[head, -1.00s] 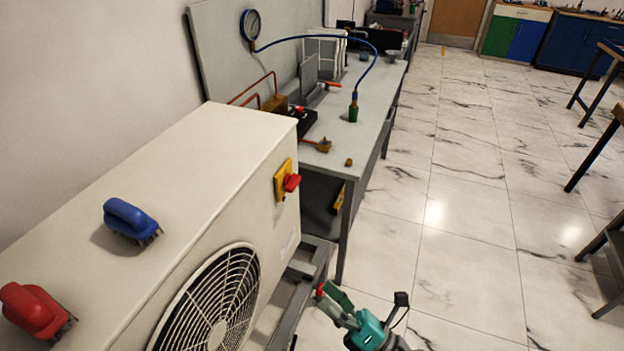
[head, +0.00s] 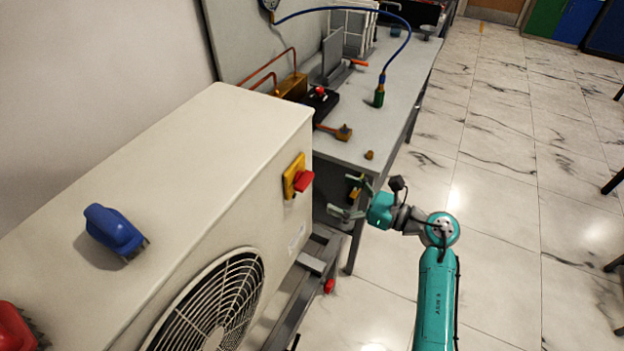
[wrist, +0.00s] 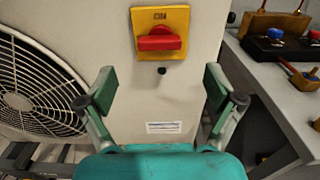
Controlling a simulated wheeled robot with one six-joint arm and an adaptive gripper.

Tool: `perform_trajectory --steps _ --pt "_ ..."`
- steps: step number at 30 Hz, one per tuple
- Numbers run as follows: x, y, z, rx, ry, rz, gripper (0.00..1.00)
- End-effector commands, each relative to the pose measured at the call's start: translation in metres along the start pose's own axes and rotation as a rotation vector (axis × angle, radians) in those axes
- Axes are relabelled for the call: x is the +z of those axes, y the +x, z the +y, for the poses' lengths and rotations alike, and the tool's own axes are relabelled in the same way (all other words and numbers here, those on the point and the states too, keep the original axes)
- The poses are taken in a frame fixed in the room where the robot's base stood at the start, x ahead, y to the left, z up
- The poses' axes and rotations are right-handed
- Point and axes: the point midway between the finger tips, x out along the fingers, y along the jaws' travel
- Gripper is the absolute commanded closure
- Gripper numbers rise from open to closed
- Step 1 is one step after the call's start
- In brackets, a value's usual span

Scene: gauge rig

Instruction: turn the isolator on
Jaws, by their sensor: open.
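The isolator (head: 296,176) is a yellow plate with a red rotary handle (head: 304,181) on the end face of the cream outdoor unit (head: 215,140). In the wrist view the isolator's yellow plate (wrist: 159,16) is at the top centre, and its red handle (wrist: 158,40) lies horizontal. My gripper (head: 347,198) is open and empty, to the right of the isolator and a little below it, apart from it. In the wrist view my gripper's fingers (wrist: 160,88) stand spread on either side, below the handle. Small marking on the plate is too blurred to read.
A blue brush (head: 114,230) and a red brush (head: 16,330) lie on top of the unit. A grey bench (head: 385,125) with a hose, pipes and fittings stands behind. A fan grille (head: 215,305) faces front. Tiled floor at right is clear.

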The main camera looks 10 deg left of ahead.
Motion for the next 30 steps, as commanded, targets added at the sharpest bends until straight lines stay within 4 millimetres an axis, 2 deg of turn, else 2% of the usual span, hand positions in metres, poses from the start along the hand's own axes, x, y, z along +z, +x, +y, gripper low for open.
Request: perform_trajectory --steps 6,13,18,27,30 --pt "0.001 0.042 0.001 0.004 0.001 -0.002 0.08" --pt "0.001 0.072 0.001 0.002 0.002 -0.002 0.08" --pt "0.0 0.082 0.0 0.0 0.002 -0.002 0.08" --pt "0.0 0.083 0.0 -0.001 0.002 -0.002 0.08" --pt "0.0 0.083 0.0 -0.001 0.002 -0.002 0.33"
